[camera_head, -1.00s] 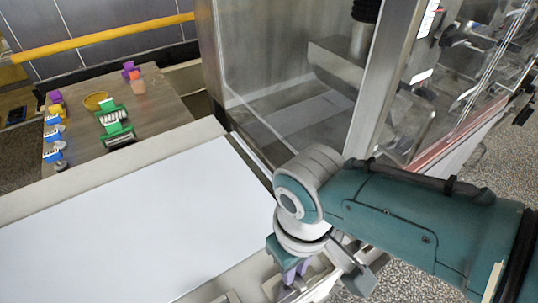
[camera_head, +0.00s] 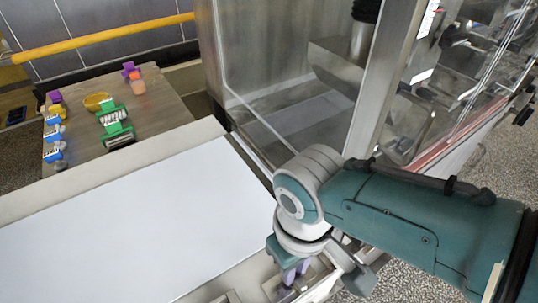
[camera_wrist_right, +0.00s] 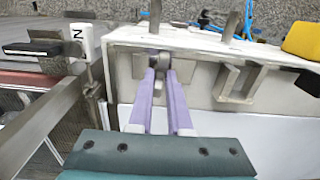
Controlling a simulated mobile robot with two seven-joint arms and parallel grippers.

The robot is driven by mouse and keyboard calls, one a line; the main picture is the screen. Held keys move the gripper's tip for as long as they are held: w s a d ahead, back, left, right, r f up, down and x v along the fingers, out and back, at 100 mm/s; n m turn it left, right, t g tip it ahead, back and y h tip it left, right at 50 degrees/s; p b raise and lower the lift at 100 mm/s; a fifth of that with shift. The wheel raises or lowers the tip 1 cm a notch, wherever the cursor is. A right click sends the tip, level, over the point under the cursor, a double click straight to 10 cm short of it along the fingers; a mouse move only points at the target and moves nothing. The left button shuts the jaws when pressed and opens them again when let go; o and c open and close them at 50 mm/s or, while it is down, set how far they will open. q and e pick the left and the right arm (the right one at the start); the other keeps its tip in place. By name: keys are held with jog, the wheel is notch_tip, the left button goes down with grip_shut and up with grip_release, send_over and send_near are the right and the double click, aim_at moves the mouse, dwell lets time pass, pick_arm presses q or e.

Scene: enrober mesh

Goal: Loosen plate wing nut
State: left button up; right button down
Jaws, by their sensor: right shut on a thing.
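My right gripper (camera_wrist_right: 160,72) has two purple fingers, shut on a small grey metal piece, the wing nut (camera_wrist_right: 158,60), in the right wrist view. The nut sits in front of a grey metal plate (camera_wrist_right: 188,72) on the pale machine side; the fingertips hide part of it. In the head view my right gripper (camera_head: 289,278) points down at the conveyor's near right edge, and the nut is too small and covered to make out. My left gripper is not in view.
A white conveyor surface (camera_head: 130,225) lies left of my right arm. A clear-walled metal machine housing (camera_head: 290,80) stands behind it. A wooden table (camera_head: 160,110) at the back left holds several coloured items. A metal handle bracket (camera_wrist_right: 238,82) is right of the nut.

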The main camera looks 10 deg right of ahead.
jog(key=shift+d+f, duration=0.2)
jog(key=c, duration=0.9)
grip_release()
jog(key=shift+s+a, duration=0.15)
jog(key=shift+a, duration=0.1)
jog(key=shift+r, duration=0.1)
